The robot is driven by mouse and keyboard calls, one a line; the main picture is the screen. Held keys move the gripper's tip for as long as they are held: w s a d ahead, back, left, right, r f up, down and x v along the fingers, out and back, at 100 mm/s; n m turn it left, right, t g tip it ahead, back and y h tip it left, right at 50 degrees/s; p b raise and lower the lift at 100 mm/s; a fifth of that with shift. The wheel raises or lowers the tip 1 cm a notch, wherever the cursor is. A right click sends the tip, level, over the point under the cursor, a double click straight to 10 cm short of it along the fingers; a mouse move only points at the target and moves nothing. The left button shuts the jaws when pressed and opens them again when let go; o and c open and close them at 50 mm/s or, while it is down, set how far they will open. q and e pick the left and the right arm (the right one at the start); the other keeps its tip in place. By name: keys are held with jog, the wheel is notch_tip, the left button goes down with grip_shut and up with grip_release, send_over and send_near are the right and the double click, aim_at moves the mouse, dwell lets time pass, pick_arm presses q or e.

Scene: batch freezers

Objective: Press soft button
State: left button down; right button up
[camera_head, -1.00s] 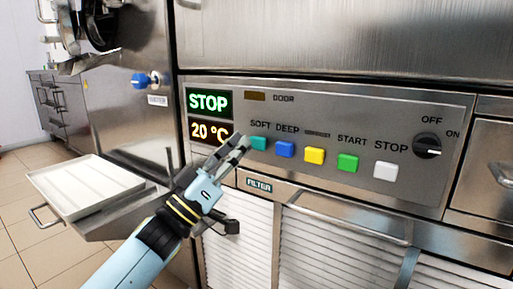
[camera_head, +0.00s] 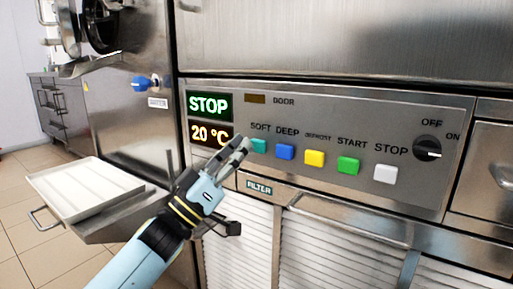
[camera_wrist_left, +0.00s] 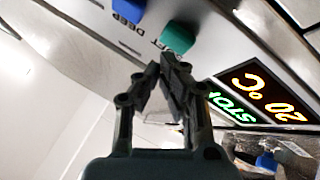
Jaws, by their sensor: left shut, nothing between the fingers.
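The soft button is the teal one (camera_head: 258,146) under the label SOFT on the machine's control panel (camera_head: 380,110). It also shows in the left wrist view (camera_wrist_left: 178,37), just beyond the fingertips. My left gripper (camera_head: 243,145) is shut and empty, its fingertips close beside the teal button's left edge. I cannot tell whether they touch it. In the left wrist view the fingertips (camera_wrist_left: 166,60) meet just below the button. The display reads STOP (camera_head: 208,104) in green and 20 °C (camera_head: 209,133) in orange. My right gripper is not in view.
Right of the teal button are the blue (camera_head: 285,151), yellow (camera_head: 315,158), green (camera_head: 348,164) and white (camera_head: 386,174) buttons, then a black knob (camera_head: 428,149). A white tray (camera_head: 85,187) sits at the left. Filter panels (camera_head: 330,245) lie below.

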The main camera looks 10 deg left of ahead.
pick_arm(q)
jog(key=shift+w, duration=0.15)
dwell(0.4)
jog(key=shift+w+d, duration=0.15)
jog(key=shift+w, duration=0.05)
jog(key=shift+w+d, duration=0.15)
jog(key=shift+w, duration=0.35)
dwell(0.8)
jog(key=shift+s, duration=0.1)
jog(key=shift+s+a+p, duration=0.3)
jog(key=shift+s+p, duration=0.5)
